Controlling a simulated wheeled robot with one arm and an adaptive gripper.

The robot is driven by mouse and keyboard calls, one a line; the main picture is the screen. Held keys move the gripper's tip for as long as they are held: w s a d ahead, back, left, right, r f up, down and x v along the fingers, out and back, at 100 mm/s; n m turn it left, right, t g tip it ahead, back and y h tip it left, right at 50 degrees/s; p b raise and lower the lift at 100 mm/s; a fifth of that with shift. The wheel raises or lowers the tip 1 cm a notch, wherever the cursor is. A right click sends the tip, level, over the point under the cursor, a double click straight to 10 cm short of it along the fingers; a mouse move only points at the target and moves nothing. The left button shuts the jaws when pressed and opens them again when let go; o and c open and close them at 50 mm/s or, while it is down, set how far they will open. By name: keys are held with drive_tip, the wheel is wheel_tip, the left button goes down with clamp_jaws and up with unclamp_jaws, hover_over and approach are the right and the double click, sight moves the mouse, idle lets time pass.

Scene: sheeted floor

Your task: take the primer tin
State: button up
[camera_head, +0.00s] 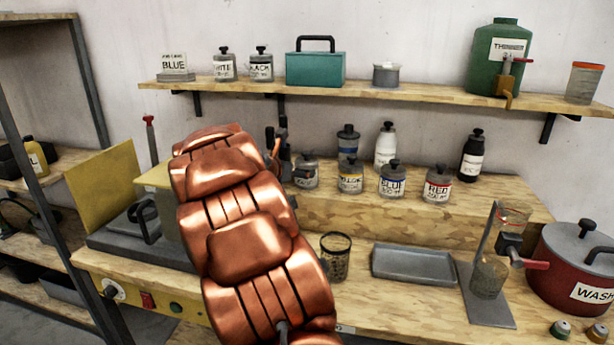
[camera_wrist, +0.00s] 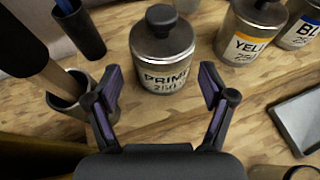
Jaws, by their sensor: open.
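The primer tin (camera_wrist: 162,58) is a grey metal tin with a black knob lid and a white label reading "PRIM…". It stands upright at the top centre of the wrist view. My gripper (camera_wrist: 160,84) is open and empty, with one finger towards each side of the tin's lower front. No finger visibly grips it. In the head view the tin (camera_head: 305,173) stands at the left end of the row on the raised wooden shelf, its label unreadable. My copper arm hides most of my gripper there.
A yellow-labelled tin (camera_wrist: 250,32) stands right of the primer tin, with a blue-labelled one (camera_wrist: 299,24) beyond. A brush holder (camera_wrist: 70,92) and a dark cup (camera_wrist: 80,28) stand close on the left. A grey tray (camera_head: 413,264) lies on the lower bench.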

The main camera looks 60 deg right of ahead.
drive_tip(key=x, duration=0.4)
drive_tip(key=shift+s+d, duration=0.1)
drive_tip(key=shift+d, duration=0.1)
drive_tip(key=c, duration=1.5)
clamp_jaws()
drive_tip(key=shift+r, duration=0.1)
